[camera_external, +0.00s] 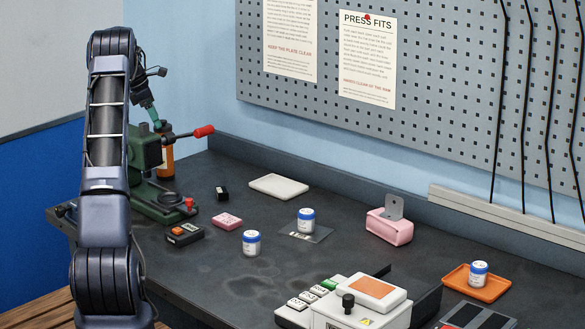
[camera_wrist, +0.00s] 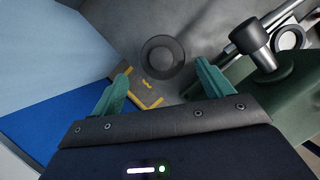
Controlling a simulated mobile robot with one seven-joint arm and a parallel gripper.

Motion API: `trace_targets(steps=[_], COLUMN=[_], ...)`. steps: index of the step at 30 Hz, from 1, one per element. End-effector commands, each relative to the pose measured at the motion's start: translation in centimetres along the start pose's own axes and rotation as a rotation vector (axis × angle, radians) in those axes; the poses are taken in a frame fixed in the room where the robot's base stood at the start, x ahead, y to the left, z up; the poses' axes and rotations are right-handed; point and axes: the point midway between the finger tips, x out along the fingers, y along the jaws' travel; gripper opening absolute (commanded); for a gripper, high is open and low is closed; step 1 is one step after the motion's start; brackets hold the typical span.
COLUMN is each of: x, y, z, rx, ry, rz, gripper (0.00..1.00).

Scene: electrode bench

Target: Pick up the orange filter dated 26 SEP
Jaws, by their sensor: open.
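I cannot make out any date, so I cannot tell which thing is the orange filter dated 26 SEP. Orange things in the outside view are an upright cylinder (camera_external: 167,162) partly hidden behind the green press, a shallow tray (camera_external: 462,285) at the right, and a square panel on a white device (camera_external: 373,287). My gripper (camera_external: 152,115) is raised above the press at the left. In the wrist view its teal fingers (camera_wrist: 162,92) are apart with nothing between them.
The green press (camera_external: 150,190) with a red-handled lever stands close to my arm. White jars with blue lids stand mid-bench (camera_external: 251,245), on a clear sheet (camera_external: 306,222) and in the orange tray (camera_external: 479,275). A pink holder (camera_external: 389,230) stands near the back.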

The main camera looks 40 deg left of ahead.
Motion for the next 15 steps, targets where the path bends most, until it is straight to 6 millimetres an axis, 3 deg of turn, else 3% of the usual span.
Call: trace_targets(steps=[15], x=[5.1], y=[-0.6], z=[-0.2], rx=[0.000], ry=[0.000], rz=[-0.004], gripper=[0.79])
